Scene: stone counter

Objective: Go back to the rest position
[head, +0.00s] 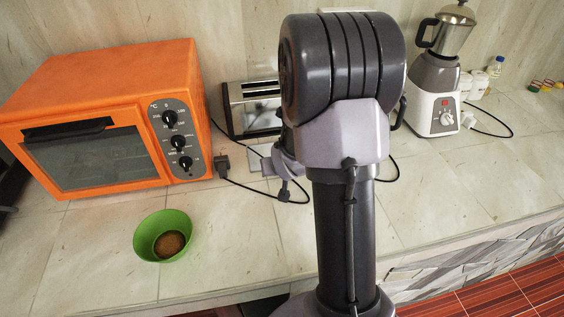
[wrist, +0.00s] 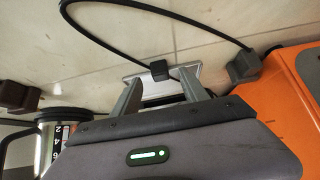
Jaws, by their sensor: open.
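My gripper (wrist: 160,84) is open in the wrist view, with its two grey fingers apart. I see nothing held between them. A flat silvery plate-like thing and a small black plug (wrist: 159,70) with a cable show at the fingertips; I cannot tell whether they touch. In the head view my arm stands in the middle of the picture, and the gripper is mostly hidden behind it, above the counter (head: 225,225) near the toaster (head: 250,108).
An orange oven (head: 95,78) stands at left, also at right in the wrist view (wrist: 272,122). A green bowl (head: 148,232) with brown contents sits before it. A blender (head: 435,85) stands at back right. Black cables lie on the counter. The front right counter is clear.

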